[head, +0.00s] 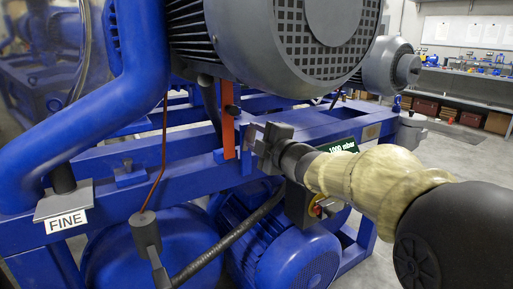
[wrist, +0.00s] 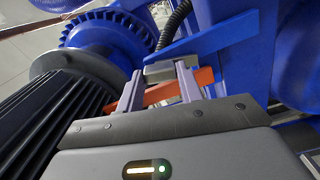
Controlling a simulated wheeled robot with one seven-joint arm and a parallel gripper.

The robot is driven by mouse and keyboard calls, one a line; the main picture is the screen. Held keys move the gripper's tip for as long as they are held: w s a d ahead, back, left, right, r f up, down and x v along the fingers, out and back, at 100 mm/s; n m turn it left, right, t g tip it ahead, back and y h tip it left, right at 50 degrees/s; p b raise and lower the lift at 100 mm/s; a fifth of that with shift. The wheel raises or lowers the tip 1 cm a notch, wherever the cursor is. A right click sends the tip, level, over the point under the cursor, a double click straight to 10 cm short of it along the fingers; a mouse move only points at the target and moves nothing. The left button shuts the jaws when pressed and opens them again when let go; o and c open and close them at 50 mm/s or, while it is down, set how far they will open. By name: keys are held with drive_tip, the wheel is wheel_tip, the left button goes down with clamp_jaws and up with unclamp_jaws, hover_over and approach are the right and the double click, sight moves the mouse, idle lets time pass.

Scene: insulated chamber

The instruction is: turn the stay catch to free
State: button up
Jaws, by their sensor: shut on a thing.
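My gripper (head: 254,135) reaches in from the right, at the orange upright strip (head: 228,137) on the blue frame in the head view. In the wrist view my gripper (wrist: 160,72) has its two grey fingers either side of a small grey block (wrist: 158,72), which I take to be the stay catch. The jaws are shut on it.
A large grey finned motor (head: 300,45) hangs just above my gripper. Blue frame rails (head: 150,150) run around it, with a blue pump (head: 290,255) and a black hose (head: 230,240) below. Open floor lies at right.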

drive_tip(key=shift+f+n+b, duration=0.1)
drive_tip(key=shift+n+b, duration=0.7)
drive_tip(key=shift+n, duration=0.5)
drive_tip(key=o, duration=1)
drive_tip(key=p+v, duration=0.3)
drive_tip(key=v, duration=1.4)
drive_tip(key=shift+s+d, duration=0.15)
drive_tip(key=shift+s, duration=0.05)
